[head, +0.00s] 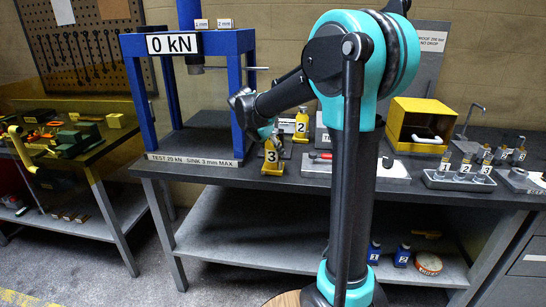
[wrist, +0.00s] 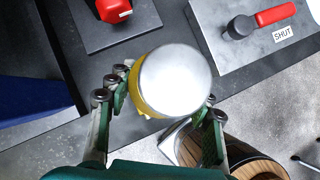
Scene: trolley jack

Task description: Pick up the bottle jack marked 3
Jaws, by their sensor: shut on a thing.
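The bottle jack marked 3 (head: 272,166) is yellow with a black number on a white label. It appears upright near the front edge of the bench, right of the blue press. I cannot tell whether its base touches the bench. In the wrist view its round silver top (wrist: 176,80) and a strip of yellow body show between the fingers. My gripper (wrist: 163,98) is shut on this jack, one finger on each side. In the head view my gripper (head: 268,134) is small and partly hidden above the jack. The jack marked 2 (head: 301,126) stands behind it.
The blue press (head: 244,105) with its 0 kN sign stands close on the left. A plate with a red-handled lever (head: 317,156) lies to the right, partly behind my arm. A yellow box (head: 418,122) and numbered parts stand further right. The bench (head: 235,174) has a lower shelf.

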